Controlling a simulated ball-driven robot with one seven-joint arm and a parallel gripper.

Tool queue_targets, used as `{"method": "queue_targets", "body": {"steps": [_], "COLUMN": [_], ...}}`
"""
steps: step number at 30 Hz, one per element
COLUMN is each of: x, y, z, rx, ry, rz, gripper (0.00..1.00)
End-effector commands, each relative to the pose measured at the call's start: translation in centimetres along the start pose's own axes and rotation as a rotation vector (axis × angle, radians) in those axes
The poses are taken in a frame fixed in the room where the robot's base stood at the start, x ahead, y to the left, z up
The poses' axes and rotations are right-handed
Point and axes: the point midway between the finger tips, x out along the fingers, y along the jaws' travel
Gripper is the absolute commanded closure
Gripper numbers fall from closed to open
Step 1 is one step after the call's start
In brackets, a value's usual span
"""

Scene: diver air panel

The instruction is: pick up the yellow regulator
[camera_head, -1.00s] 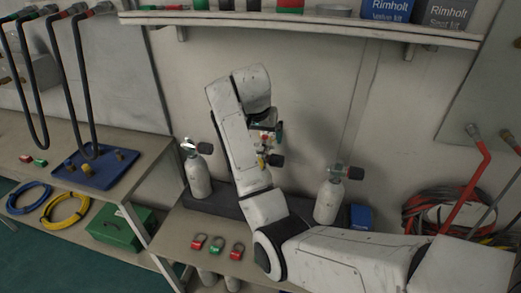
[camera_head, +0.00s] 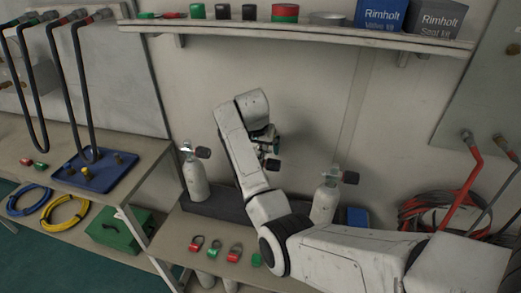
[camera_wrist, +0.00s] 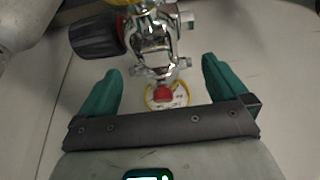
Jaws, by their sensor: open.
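In the wrist view, my gripper (camera_wrist: 161,68) is open, its two green fingers apart. Between and just beyond them is a chrome valve (camera_wrist: 155,38) with a black knob (camera_wrist: 96,36) at its left. A yellow-rimmed round piece with a white face (camera_wrist: 153,99) and a red part sits below the valve, between the fingers; it looks like the yellow regulator. Contact with the fingers cannot be told. A yellow surface (camera_wrist: 125,2) shows at the top edge. In the head view my arm hides most of this spot; only a black knob (camera_head: 272,164) shows.
White cylinders with valves stand left (camera_head: 195,178) and right (camera_head: 324,203) of my arm on the dark rack (camera_head: 222,208). Red and green shackle-like pieces (camera_head: 215,246) lie on the bench in front. A shelf (camera_head: 300,33) runs above. A blue tray (camera_head: 100,181) is at left.

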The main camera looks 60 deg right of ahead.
Motion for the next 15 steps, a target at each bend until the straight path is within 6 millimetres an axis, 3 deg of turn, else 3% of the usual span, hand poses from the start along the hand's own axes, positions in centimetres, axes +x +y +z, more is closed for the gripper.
{"method": "queue_targets", "body": {"steps": [4,11,15], "x": [1.4,1.6,1.6], "y": [0.0,0.0,0.0], "z": [0.0,0.0,0.0], "rx": [-0.001,-0.001,-0.001], "ry": [0.000,0.001,0.001], "rz": [0.001,-0.001,-0.001], "gripper": [0.00,0.00,0.11]}}
